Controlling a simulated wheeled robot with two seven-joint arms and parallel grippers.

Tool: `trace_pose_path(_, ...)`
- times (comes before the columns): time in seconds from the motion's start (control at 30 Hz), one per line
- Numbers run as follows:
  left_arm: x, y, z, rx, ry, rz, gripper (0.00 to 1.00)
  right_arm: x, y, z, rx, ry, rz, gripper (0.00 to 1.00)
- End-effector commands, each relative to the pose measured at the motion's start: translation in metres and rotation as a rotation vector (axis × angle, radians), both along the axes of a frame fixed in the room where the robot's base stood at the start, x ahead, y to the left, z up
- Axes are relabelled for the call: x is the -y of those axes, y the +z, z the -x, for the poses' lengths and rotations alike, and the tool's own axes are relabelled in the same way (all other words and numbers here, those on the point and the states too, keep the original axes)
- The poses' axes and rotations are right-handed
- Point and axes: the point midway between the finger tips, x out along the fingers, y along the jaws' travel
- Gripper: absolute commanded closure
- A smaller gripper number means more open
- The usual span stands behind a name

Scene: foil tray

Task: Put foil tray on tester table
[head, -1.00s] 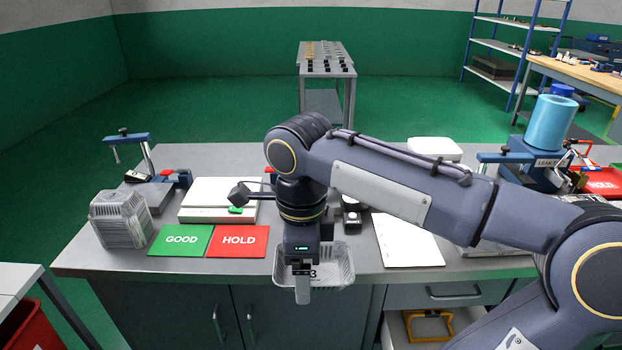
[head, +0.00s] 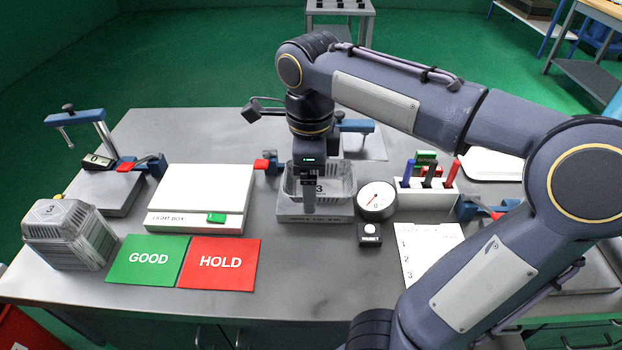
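The foil tray (head: 345,185), a shiny thin-walled tray marked 3, is in the middle of the head view. My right gripper (head: 308,208) points down at it, with a finger in front of its near wall, and appears shut on that wall. The tester table (head: 318,213) is a low grey block with a label on its front edge. The tray is over or on this block; I cannot tell whether it touches. A dial gauge (head: 377,200) stands at the block's right. My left gripper is out of view.
A stack of similar trays (head: 70,240) stands at the left. A light box (head: 200,195), a green GOOD card (head: 148,262) and a red HOLD card (head: 219,264) lie left of the tester. A pen holder (head: 428,198) and white sheet (head: 425,248) are right. The front middle worktop is clear.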

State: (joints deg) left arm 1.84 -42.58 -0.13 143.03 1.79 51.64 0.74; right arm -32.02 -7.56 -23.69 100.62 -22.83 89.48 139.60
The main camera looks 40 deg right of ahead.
Motion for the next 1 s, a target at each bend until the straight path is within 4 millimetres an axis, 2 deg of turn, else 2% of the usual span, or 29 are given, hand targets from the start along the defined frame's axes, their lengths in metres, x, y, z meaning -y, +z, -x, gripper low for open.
trace_pose_path(0.2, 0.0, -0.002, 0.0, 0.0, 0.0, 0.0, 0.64, 0.034, -0.026, -0.045, -0.006, -0.006, 0.007, 0.36)
trace_pose_path(0.4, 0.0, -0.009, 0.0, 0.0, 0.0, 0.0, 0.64, 0.05, -0.063, -0.067, -0.005, -0.002, 0.004, 0.36)
trace_pose_path(0.7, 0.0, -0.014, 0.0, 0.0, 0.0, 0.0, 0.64, 0.062, -0.086, -0.083, -0.003, -0.003, 0.002, 0.36)
trace_pose_path(0.83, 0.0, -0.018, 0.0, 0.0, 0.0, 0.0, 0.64, 0.061, -0.106, -0.082, -0.003, 0.001, 0.0, 0.36)
trace_pose_path(1.0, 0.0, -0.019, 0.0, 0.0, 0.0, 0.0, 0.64, 0.061, -0.114, -0.083, 0.0, 0.0, 0.0, 0.36)
